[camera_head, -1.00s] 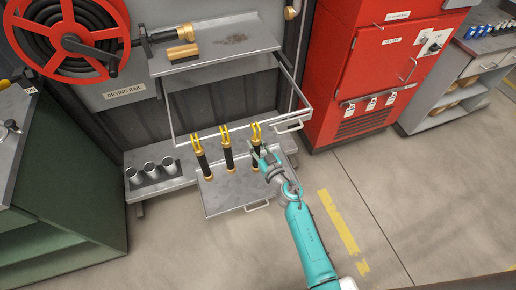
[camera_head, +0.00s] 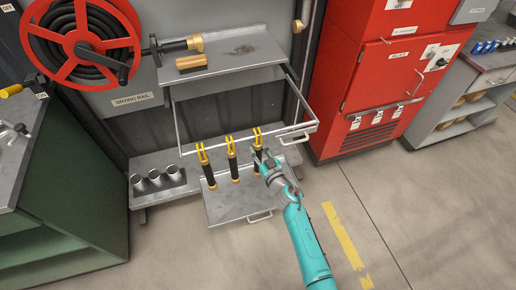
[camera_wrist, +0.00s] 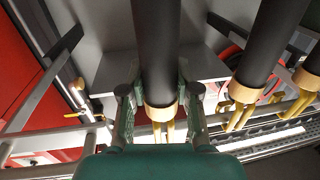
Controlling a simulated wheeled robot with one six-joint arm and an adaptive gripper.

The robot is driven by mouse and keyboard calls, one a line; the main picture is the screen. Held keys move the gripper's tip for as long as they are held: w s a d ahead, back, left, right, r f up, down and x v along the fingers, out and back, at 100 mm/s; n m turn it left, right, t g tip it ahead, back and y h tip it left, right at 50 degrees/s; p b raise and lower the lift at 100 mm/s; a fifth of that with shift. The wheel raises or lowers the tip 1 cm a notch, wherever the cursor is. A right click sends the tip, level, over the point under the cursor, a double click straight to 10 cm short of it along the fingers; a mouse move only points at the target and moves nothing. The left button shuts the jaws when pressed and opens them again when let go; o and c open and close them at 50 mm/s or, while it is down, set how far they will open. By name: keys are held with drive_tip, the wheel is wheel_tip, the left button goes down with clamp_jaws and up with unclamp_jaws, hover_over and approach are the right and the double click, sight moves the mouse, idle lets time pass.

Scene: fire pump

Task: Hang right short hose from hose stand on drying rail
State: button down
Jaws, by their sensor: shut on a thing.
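Three short black hoses with brass ends and yellow hooks stand in a row at the front bar of the drying rail (camera_head: 225,143). The right hose (camera_head: 257,158) is between the fingers of my gripper (camera_head: 264,160). In the wrist view my gripper (camera_wrist: 157,100) is shut on this hose (camera_wrist: 157,50), just by its brass collar. Its yellow hooks are at the bar's height; I cannot tell whether they bear on it. The left hose (camera_head: 207,168) and middle hose (camera_head: 233,165) have their hooks at the bar. The hose stand (camera_head: 157,180), with silver cups, shows no hose.
A grey shelf (camera_head: 240,60) with a nozzle and brush is above the rail. A red cabinet (camera_head: 375,85) stands close on the right. A grey tray with a handle (camera_head: 235,205) lies below the hoses. A green bench (camera_head: 65,190) is at left; the floor right is open.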

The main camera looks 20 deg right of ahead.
idle(0.3)
drive_tip(key=c, duration=0.8)
unclamp_jaws()
drive_tip(key=shift+o, duration=0.2)
drive_tip(key=shift+s+f, duration=0.1)
drive_tip(key=s+d, duration=0.2)
drive_tip(key=s, duration=0.9)
drive_tip(key=shift+s, duration=0.35)
drive_tip(key=shift+a, duration=0.1)
